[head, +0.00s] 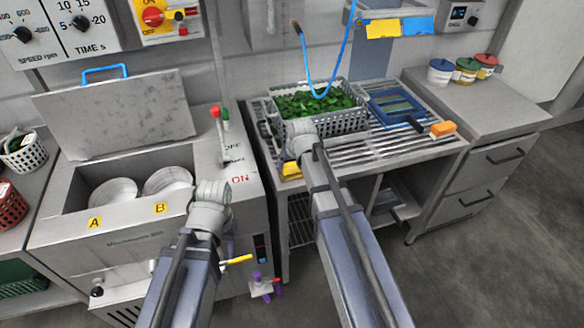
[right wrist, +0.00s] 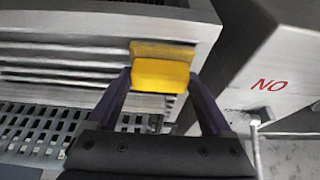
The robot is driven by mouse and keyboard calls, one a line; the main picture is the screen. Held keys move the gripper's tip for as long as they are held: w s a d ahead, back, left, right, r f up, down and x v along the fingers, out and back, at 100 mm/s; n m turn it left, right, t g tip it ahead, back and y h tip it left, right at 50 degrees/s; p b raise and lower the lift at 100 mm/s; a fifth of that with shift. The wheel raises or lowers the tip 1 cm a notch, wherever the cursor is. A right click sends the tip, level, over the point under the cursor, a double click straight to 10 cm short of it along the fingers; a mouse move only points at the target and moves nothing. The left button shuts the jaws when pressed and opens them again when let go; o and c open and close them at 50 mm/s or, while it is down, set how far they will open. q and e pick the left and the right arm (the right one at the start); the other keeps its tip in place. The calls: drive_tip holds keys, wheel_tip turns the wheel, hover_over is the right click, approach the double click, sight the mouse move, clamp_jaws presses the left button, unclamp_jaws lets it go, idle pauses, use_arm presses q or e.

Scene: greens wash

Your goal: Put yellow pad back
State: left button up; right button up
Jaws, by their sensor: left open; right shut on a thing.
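The yellow pad (head: 291,169) is at the front left edge of the slatted rack, below the basket of greens. In the right wrist view the yellow pad (right wrist: 160,76) is a small block between the two fingertips. My right gripper (right wrist: 160,84) is shut on it; in the head view my arm partly hides it. The pad looks close to the slats, but I cannot tell whether it touches them. My left gripper (head: 229,245) is low in front of the machine, mostly hidden by its own arm; it is open with nothing seen in it.
Yellow (head: 383,29) and blue (head: 419,25) labels hang above. The open machine (head: 50,212) with plates stands left.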

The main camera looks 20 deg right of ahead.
drive_tip(key=shift+f, duration=0.2)
drive_tip(key=o, duration=1)
drive_tip(key=shift+c, duration=0.2)
drive_tip(key=shift+r, duration=0.2)
drive_tip(key=p+v, duration=1.1)
drive_tip(key=v, duration=0.1)
drive_tip(key=s+a+n+g, duration=0.1)
drive_tip(key=s+a+g, duration=0.1)
drive_tip(key=s+a, duration=0.4)
drive_tip(key=s+a+f+n+g+h, duration=0.1)
drive_tip(key=s+a+n+g, duration=0.1)
drive_tip(key=s+a, duration=0.5)
drive_tip(key=s+g, duration=0.1)
drive_tip(key=s, duration=0.5)
drive_tip(key=shift+a+f+h, duration=0.25)
drive_tip(key=shift+a+h, duration=0.05)
